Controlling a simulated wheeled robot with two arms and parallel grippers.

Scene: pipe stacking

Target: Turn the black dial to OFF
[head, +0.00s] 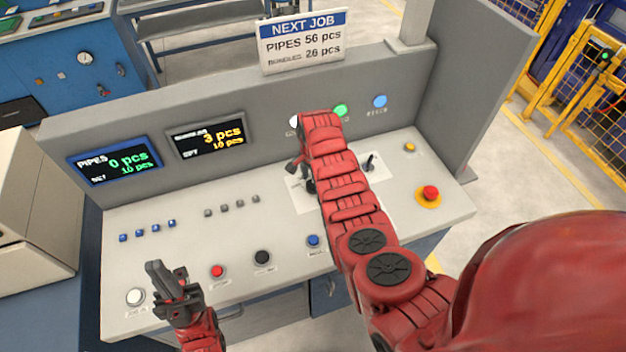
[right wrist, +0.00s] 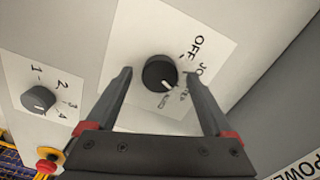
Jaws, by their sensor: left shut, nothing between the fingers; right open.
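The black dial (right wrist: 159,73) sits on a white label plate (right wrist: 128,48) in the right wrist view. Its white mark points down, slightly right, toward the lower lettering. The word OFF (right wrist: 185,47) is printed to its upper right. My right gripper (right wrist: 158,76) is open, with one fingertip on each side of the dial in the picture; I cannot tell whether they touch it. In the head view the red right arm hides part of that plate and dial. My left gripper (head: 155,268) is shut and empty above the front left of the console.
A second dial (right wrist: 38,99) marked with numbers is beside it. A red emergency button (head: 430,192) is at the console's right. Several push buttons, including a red one (head: 217,271) and a black one (head: 262,257), line the front. A screen panel (head: 115,161) stands behind.

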